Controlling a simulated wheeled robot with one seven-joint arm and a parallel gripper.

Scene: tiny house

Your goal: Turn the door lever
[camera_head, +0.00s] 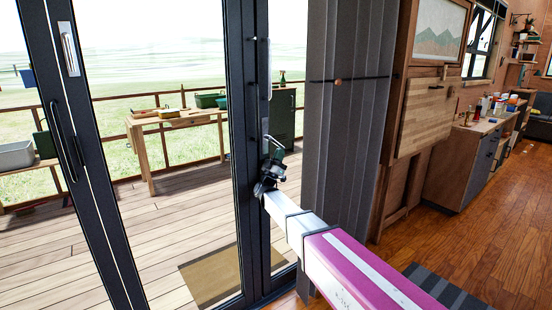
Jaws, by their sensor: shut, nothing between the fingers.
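My gripper (272,160) is at the end of my arm, in front of the black frame of the right-hand glass door (236,110). Its fingers are small, dark and pointed up and away. It looks shut and empty. A pale vertical fitting (268,85) is on the door frame just above the gripper. The left door leaf carries a long black bar handle (62,141) and a silver plate (70,54), both well left of the gripper.
A grey curtain (345,130) hangs just right of the gripper, close to my arm. A wooden counter (463,160) with several items stands farther right. Through the glass are a deck (60,255), a doormat (222,276) and a wooden table (165,120). Wooden floor is open at right.

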